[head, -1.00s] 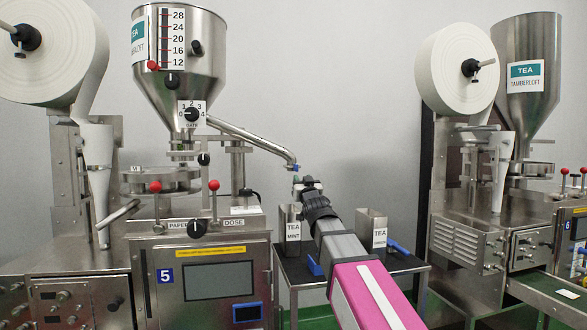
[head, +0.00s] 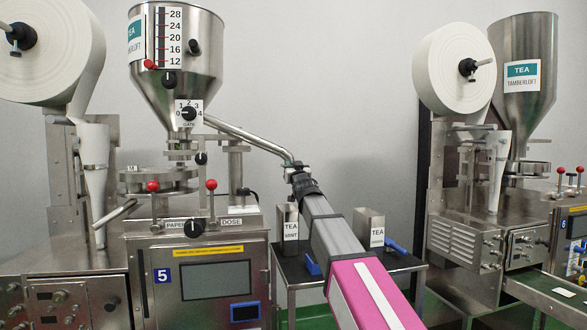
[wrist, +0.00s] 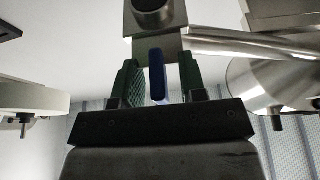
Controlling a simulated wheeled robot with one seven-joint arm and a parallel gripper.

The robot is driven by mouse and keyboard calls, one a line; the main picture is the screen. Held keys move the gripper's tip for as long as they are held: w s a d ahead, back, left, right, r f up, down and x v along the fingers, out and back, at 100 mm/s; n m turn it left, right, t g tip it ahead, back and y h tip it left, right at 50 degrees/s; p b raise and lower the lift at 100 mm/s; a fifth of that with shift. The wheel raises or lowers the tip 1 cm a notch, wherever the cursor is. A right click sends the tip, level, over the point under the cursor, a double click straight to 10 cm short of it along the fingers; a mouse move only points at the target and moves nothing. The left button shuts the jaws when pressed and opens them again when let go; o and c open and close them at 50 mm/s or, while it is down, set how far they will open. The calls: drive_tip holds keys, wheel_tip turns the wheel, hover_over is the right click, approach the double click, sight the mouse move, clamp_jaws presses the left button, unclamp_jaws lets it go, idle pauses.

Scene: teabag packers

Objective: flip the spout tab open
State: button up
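The spout (head: 248,137) is a steel pipe that slopes down to the right from the number 5 machine's hopper. In the head view my gripper (head: 294,168) is at its lower end and hides the tab. In the wrist view the blue spout tab (wrist: 157,76) stands between the two green-padded fingers of my gripper (wrist: 160,84). A gap shows on each side of the tab, so the gripper is open around it without visible contact. The grey spout end (wrist: 158,46) is just beyond the fingertips, with the pipe (wrist: 245,45) running right.
Two steel tea tins, one marked mint (head: 288,222) and one at the right (head: 369,225), stand on a small table below my arm. Blue scoop handles lie by them. The number 5 machine (head: 215,275) is at left, a second machine (head: 475,235) at right.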

drive_tip(key=shift+c, duration=0.3)
clamp_jaws()
drive_tip(key=s, duration=0.2)
drive_tip(key=s+d, duration=0.1)
drive_tip(key=shift+s, duration=0.4)
drive_tip(key=shift+o, duration=0.3)
unclamp_jaws()
drive_tip(key=v, duration=1.1)
